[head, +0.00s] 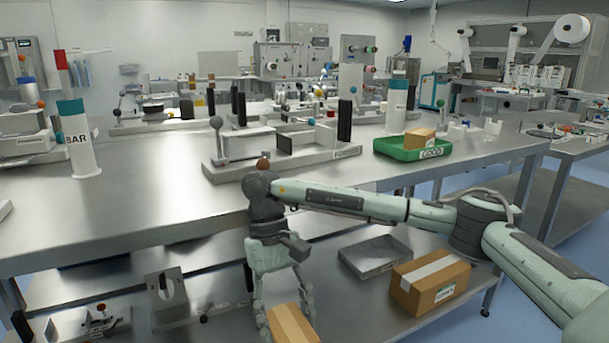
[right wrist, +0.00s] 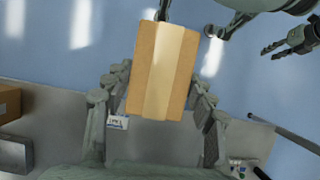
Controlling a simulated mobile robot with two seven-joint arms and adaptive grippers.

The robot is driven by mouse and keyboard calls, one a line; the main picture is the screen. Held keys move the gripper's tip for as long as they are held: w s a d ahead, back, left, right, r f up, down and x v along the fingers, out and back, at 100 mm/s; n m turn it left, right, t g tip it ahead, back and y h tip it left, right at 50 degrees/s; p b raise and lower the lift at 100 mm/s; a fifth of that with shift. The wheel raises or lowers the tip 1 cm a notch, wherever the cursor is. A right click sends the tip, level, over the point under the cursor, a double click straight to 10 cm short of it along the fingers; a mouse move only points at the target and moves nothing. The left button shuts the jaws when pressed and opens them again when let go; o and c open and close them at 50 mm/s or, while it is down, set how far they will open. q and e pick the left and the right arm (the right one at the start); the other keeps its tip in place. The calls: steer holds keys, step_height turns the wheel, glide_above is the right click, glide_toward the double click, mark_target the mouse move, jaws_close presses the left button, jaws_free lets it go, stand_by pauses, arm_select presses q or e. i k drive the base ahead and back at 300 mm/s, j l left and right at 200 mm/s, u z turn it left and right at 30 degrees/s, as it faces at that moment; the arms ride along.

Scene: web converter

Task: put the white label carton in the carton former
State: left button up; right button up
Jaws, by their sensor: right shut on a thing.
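My right gripper (head: 288,308) is low in front of the bench and shut on a brown carton (head: 291,325) with a paler tape band. The carton also shows between the fingers in the right wrist view (right wrist: 162,72), over blue floor and the lower shelf's edge.
Another brown carton (head: 418,292) with white tape and a green-white label sits on the lower shelf beside a grey tray (head: 375,257). A green tray (head: 412,154) holding a small carton is on the bench. A white BAR cylinder (head: 80,150) stands left. The bench front-left is clear.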

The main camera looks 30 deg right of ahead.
mark_target(306, 150)
steer(key=l, duration=0.95)
steer(key=i+l, duration=0.1)
steer(key=l, duration=0.8)
